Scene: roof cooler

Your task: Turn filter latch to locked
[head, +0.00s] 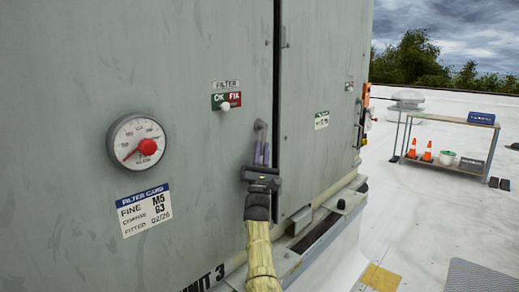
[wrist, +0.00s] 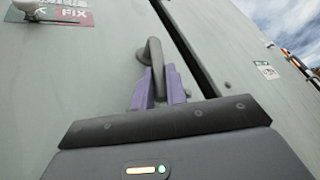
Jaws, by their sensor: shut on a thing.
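The filter latch (wrist: 152,55) is a grey bent handle on a round boss on the cooler's grey panel, just left of a dark door seam. In the head view the latch (head: 260,127) hangs below the FILTER sign, its handle pointing down. My gripper (head: 262,155) reaches up from below, and its purple fingers are shut on the latch handle. In the wrist view my gripper (wrist: 158,88) has a finger on either side of the handle. The handle's lower end is hidden between the fingers.
A green and red OK/FIX plate (head: 227,101) with a white knob sits above left of the latch. A round gauge (head: 137,142) with a red hub and a filter label (head: 145,210) are further left. A ledge (head: 320,230) runs along the cooler's foot. A cart (head: 450,126) stands far right on open roof.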

